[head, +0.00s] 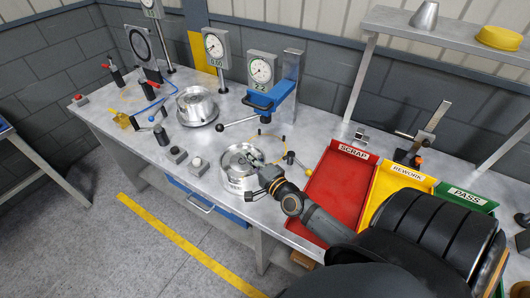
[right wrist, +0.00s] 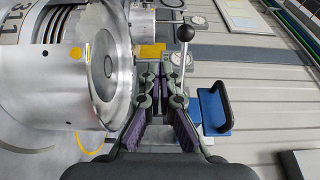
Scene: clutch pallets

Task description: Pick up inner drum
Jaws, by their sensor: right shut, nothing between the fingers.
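A silver metal drum (head: 236,182) with a recessed top stands on the grey bench, left of the red bin. It fills the left of the right wrist view (right wrist: 62,85), with a yellow dot and dark printed marks on its side. My right gripper (head: 254,160) is at the drum's upper right side in the head view. In the right wrist view its fingers (right wrist: 160,75) are together and empty, beside the drum's top face. I cannot tell whether they touch it. A second silver drum (head: 195,104) sits on a round base farther back. My left gripper is not in view.
Red (head: 339,190), yellow (head: 399,181) and green (head: 463,197) bins labelled SCRAP, REWORK and PASS stand to the right. A blue press with a dial gauge (head: 261,71) stands behind the near drum.

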